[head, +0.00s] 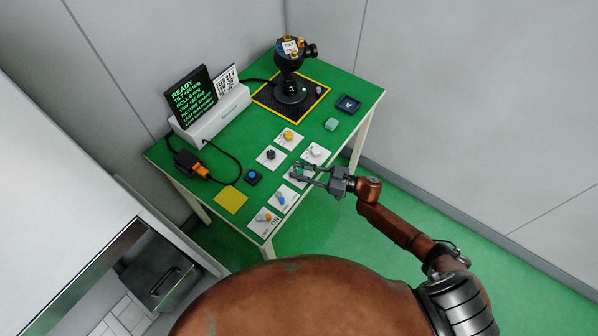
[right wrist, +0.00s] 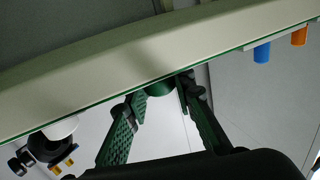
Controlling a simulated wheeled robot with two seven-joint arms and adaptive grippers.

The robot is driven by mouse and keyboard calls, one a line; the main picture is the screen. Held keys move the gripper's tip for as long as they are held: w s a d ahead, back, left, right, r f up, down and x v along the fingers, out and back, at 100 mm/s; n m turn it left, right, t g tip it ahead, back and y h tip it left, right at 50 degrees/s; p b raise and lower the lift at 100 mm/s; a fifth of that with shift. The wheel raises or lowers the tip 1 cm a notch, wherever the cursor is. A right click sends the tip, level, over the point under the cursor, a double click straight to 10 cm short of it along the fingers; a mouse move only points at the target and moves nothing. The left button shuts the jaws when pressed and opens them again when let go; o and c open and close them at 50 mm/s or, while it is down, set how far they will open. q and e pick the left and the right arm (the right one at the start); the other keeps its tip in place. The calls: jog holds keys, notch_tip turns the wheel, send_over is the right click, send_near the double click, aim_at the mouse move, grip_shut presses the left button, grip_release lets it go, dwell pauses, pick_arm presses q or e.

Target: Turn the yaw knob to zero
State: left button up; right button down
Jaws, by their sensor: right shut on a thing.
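My right gripper (head: 298,172) reaches in from the right over a white knob plate on the green table. In the right wrist view its fingers (right wrist: 165,90) are closed around a dark green knob (right wrist: 160,88), seen only in part. The other plates carry a yellow knob (head: 288,135), a black knob (head: 271,155), a pale knob (head: 315,152), a blue knob (head: 281,201) and an orange one (head: 265,217) marked ON and OFF. I cannot read which is yaw. My left gripper is not in view.
A screen (head: 193,95) reading READY stands at the left on a white base. A black gimbal camera (head: 291,88) stands at the back on a dark mat. A pale green cube (head: 331,124), a blue button (head: 253,176) and a yellow sheet (head: 231,201) lie around the plates.

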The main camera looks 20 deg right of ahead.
jog(key=n+g+b, duration=0.1)
jog(key=g+y+b, duration=0.1)
jog(key=shift+w+d+f+n+g, duration=0.1)
jog(key=shift+w+f+n+g, duration=0.1)
jog(key=shift+n+g, duration=0.15)
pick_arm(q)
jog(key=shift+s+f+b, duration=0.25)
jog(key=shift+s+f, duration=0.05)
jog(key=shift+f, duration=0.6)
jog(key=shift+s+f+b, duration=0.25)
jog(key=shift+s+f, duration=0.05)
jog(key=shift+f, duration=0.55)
pick_arm(e)
jog(key=shift+s+r+n+g+y, duration=0.1)
jog(key=shift+r+n+g+y, duration=0.05)
jog(key=shift+n+g+y, duration=0.35)
jog(key=c, duration=1.6)
grip_release()
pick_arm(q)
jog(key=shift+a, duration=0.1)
pick_arm(e)
jog(key=shift+s, duration=0.1)
jog(key=v, duration=1.2)
jog(key=shift+r, duration=0.1)
